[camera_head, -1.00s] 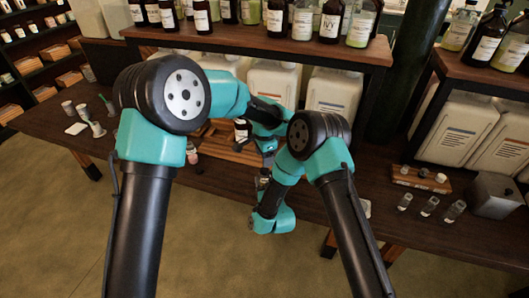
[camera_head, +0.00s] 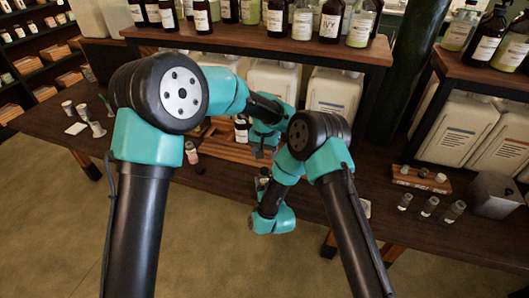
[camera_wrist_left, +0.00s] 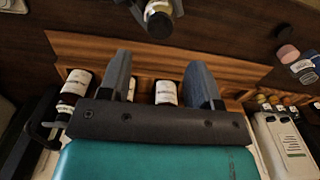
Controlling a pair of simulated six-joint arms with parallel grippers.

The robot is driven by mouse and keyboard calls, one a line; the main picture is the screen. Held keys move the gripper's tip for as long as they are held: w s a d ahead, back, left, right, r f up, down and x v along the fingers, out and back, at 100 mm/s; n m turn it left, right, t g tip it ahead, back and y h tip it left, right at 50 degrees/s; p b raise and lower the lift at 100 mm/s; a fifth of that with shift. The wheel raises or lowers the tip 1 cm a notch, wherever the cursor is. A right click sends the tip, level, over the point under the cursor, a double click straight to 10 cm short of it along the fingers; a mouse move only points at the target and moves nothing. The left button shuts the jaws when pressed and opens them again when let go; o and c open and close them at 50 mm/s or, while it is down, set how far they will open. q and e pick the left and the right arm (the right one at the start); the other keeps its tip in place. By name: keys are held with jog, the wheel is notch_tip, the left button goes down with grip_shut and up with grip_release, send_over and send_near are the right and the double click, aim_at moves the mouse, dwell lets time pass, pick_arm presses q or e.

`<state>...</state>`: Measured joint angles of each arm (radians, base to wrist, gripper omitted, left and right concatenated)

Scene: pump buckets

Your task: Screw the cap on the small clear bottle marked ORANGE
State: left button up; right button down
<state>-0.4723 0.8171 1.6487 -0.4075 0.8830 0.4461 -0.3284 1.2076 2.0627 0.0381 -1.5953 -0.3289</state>
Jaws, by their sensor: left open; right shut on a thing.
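My left gripper (camera_head: 259,152) is over the wooden rack on the table. In the left wrist view its two fingers (camera_wrist_left: 160,85) are spread apart with nothing gripped between them. My right gripper (camera_head: 263,177) is just below it at the table's front edge, mostly hidden by its own arm. A small bottle with a pale label and dark round top (camera_wrist_left: 160,18) shows at the top of the left wrist view, beside dark parts of my right gripper. It is beyond my left fingertips, apart from them. I cannot read its label.
Brown bottles with white labels (camera_wrist_left: 75,86) stand in the wooden rack (camera_wrist_left: 235,68). A small pink-labelled bottle (camera_head: 191,153) stands left of it. Several small clear bottles (camera_head: 429,206) and a rack of caps (camera_head: 420,178) are at the right. A shelf overhangs behind.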

aim_at(264, 170)
pick_arm(q)
jog(key=shift+f, duration=0.1)
jog(key=shift+f, duration=3.95)
jog(key=shift+c, duration=0.2)
jog(key=c, duration=0.9)
jog(key=shift+c, duration=0.2)
jog(key=o, duration=1.1)
notch_tip(264, 170, up, 12)
jog(key=shift+r, duration=0.1)
